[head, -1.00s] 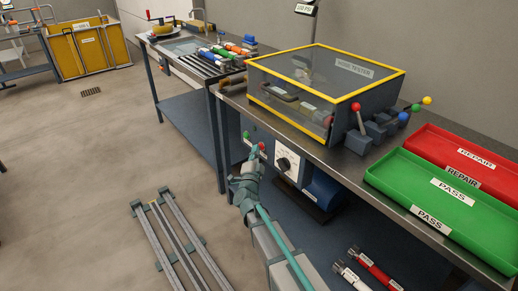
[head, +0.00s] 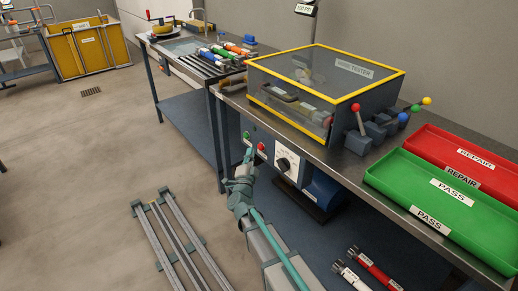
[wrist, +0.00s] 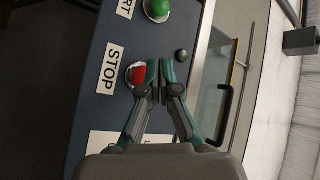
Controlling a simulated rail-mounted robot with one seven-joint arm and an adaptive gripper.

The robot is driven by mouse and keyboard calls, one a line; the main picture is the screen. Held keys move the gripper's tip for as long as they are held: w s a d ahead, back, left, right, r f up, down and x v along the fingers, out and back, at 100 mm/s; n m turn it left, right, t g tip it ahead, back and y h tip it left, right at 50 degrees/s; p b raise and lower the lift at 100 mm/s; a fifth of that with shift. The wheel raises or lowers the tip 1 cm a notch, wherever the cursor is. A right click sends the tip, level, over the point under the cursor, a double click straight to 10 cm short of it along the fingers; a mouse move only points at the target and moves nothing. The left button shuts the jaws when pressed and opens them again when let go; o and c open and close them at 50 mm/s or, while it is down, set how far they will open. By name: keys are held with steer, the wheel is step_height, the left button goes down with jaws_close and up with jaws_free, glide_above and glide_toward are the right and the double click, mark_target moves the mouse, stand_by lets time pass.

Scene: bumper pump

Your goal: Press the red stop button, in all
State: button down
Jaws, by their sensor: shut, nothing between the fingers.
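The red stop button (head: 262,147) is on the dark front panel under the tester bench, right of a green button (head: 247,135). In the wrist view the red button (wrist: 136,75) sits beside a white STOP label (wrist: 111,66), its right part covered by a finger. My gripper (head: 248,156) is shut and empty, just left of the red button in the head view. In the wrist view my gripper's fingertips (wrist: 160,67) lie just right of the button. Whether a finger touches it I cannot tell.
A black dial (head: 284,164) is right of the button. The green button (wrist: 158,9), its label partly cut off, and a small dark knob (wrist: 181,55) are near the fingers. The bench edge with the yellow-framed tester (head: 330,100) overhangs above.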

steer(key=s+a, duration=0.2)
steer(key=a, duration=0.1)
steer(key=shift+s+a, duration=0.15)
steer(key=shift+s, duration=0.15)
stand_by(0.6)
